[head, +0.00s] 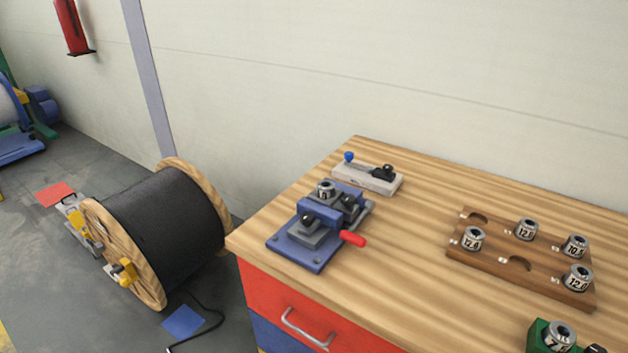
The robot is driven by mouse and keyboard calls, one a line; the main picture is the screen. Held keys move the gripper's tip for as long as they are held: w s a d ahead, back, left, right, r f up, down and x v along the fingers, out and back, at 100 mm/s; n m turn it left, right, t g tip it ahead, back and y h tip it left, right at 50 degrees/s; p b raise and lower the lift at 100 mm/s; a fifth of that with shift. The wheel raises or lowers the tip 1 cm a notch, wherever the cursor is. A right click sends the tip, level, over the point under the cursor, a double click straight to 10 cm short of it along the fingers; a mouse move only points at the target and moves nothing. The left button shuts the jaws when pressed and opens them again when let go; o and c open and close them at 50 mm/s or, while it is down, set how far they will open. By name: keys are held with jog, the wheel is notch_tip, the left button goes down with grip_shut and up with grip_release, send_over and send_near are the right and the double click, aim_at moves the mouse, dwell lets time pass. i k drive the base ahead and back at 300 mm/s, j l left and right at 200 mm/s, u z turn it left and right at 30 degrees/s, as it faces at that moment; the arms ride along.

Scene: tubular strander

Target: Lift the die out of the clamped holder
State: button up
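A blue clamped holder (294,250) stands on the wooden bench near its left corner. A small silver die (325,189) with a dark number on its face sits at the back of the holder. Dark clamp parts and a blue bar stand in front of the die and hide its lower part. A red handle (353,238) sticks out to the right of the holder. I cannot tell from this view how tightly the clamp sits on the die. My gripper is not in view.
A wooden rack (490,262) with several numbered dies stands to the right. A grey fixture with a blue knob (366,178) is behind the holder. A green block (541,337) holds another die at the front right. The bench (400,280) between is clear. A cable drum (165,225) stands left.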

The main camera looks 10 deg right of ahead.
aim_at(324, 188)
jog(key=i+j, duration=0.25)
jog(key=j, duration=0.15)
jog(key=i+j, duration=0.3)
jog(key=j, duration=0.15)
jog(key=i+j, duration=0.25)
jog(key=j, duration=0.15)
jog(key=j+z, duration=0.1)
jog(key=z, duration=0.3)
jog(key=i+j+z, duration=0.1)
jog(key=z, duration=0.3)
jog(key=j+z, duration=0.1)
jog(key=z, duration=1.15)
jog(key=i, duration=0.5)
